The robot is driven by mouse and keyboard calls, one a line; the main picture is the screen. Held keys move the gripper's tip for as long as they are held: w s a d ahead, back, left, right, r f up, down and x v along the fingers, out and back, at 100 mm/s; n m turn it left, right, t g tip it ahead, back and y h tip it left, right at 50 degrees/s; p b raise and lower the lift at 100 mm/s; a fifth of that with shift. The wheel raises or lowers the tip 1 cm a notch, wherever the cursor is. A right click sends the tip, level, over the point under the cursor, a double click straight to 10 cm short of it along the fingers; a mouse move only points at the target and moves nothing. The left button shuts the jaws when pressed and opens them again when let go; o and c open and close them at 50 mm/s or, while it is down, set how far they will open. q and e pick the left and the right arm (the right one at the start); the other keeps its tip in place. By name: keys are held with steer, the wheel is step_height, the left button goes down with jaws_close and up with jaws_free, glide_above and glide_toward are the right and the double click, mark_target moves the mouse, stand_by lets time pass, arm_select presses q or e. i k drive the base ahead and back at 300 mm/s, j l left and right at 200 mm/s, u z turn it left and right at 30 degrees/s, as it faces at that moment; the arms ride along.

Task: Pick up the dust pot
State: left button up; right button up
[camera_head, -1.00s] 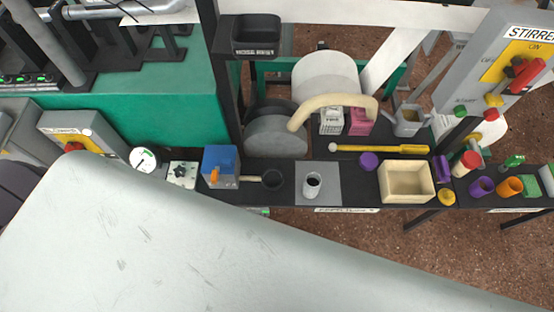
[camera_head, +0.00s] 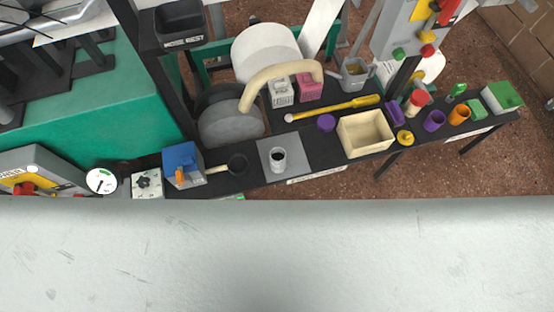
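No pot carries a label that I can read as dust pot, so I cannot tell for sure which one it is. A small pale grey pot (camera_head: 278,159) with a dark inside stands upright on a grey square plate (camera_head: 297,144) near the middle of the black bench. A dark round pan with a light handle (camera_head: 237,163) lies to its left. A purple cup (camera_head: 434,121) and an orange cup (camera_head: 459,116) stand at the right. Neither of my grippers is in view.
A wide pale scratched surface (camera_head: 280,255) fills the foreground, in front of the bench. A cream square tray (camera_head: 345,137), a yellow rod (camera_head: 340,107) and a blue box (camera_head: 181,161) are on the bench. A black bin (camera_head: 180,22) hangs above at the left.

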mark_target(278, 156)
steer(key=z, duration=0.95)
steer(key=k, duration=1)
